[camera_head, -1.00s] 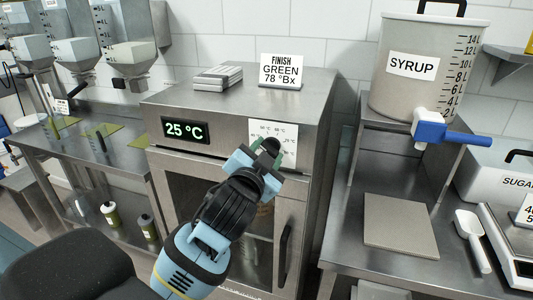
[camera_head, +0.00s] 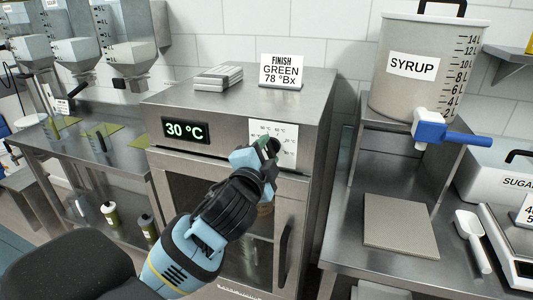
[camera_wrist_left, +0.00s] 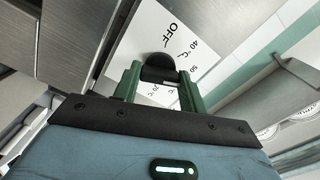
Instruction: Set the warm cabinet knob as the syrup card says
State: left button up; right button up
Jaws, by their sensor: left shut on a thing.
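The warm cabinet (camera_head: 230,110) stands in the middle of the head view. Its display (camera_head: 185,130) reads 30 °C in green. The black knob (camera_head: 273,145) sits on a white dial plate (camera_head: 288,143) with temperature marks; in the left wrist view the knob (camera_wrist_left: 158,68) is between the green fingers, near the marks OFF and 40 °C. My left gripper (camera_head: 268,149) is shut on the knob and partly hides it and the plate. The card (camera_head: 281,71) on the cabinet top reads FINISH GREEN 78 °Bx. My right gripper is not in view.
A stack of grey flat pieces (camera_head: 218,77) lies on the cabinet top. Right of the cabinet are a syrup tank (camera_head: 415,85) with a blue-handled tap, a grey board (camera_head: 400,225), a white scoop (camera_head: 471,235) and a scale. A bench (camera_head: 80,150) with hoppers stands left.

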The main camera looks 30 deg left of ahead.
pick_arm(q)
jog(key=shift+r, duration=0.1)
jog(key=o, duration=1)
